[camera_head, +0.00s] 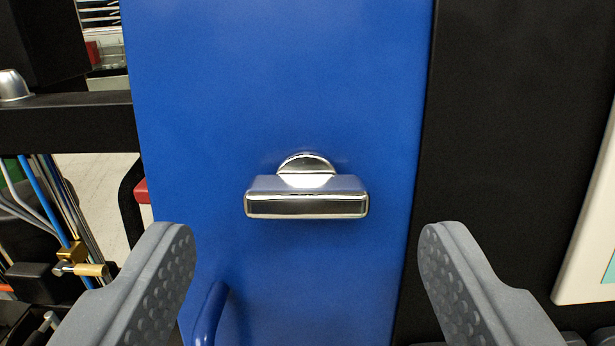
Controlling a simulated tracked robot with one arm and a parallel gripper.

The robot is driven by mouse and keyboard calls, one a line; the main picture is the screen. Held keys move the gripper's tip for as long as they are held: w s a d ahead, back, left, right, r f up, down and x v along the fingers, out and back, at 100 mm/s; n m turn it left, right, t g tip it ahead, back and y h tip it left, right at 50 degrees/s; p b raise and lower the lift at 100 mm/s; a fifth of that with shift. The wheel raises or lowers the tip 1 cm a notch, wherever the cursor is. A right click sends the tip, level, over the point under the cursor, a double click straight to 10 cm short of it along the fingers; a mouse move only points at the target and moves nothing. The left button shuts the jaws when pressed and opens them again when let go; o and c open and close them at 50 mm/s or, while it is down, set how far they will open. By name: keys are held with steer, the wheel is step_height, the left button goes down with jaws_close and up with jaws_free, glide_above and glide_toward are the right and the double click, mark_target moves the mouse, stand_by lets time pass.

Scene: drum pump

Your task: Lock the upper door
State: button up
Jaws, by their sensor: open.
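The blue door (280,75) fills the middle of the view. A chrome T-shaped handle (306,202) sits on it, with its bar lying horizontal below a round chrome base. My gripper (306,250) is open, with one grey finger at the lower left and one at the lower right. The handle lies between the fingers' lines but higher in the picture, and neither finger touches it. The gap between the fingers is wider than the handle's bar. A blue curved pull handle (208,315) shows at the bottom, partly cut off by the picture's edge.
A black panel (510,130) stands right of the door, with a white-framed screen (590,230) at the far right. Left of the door are a black frame bar (70,122), blue and grey hoses (50,200) and a brass fitting (80,268).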

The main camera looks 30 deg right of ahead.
mark_target(305, 214)
steer(key=shift+w+d+r+p, duration=0.1)
steer(key=shift+w+d+p, duration=0.2)
steer(key=shift+w, duration=0.4)
steer(key=shift+x, duration=0.75)
steer(key=c, duration=1)
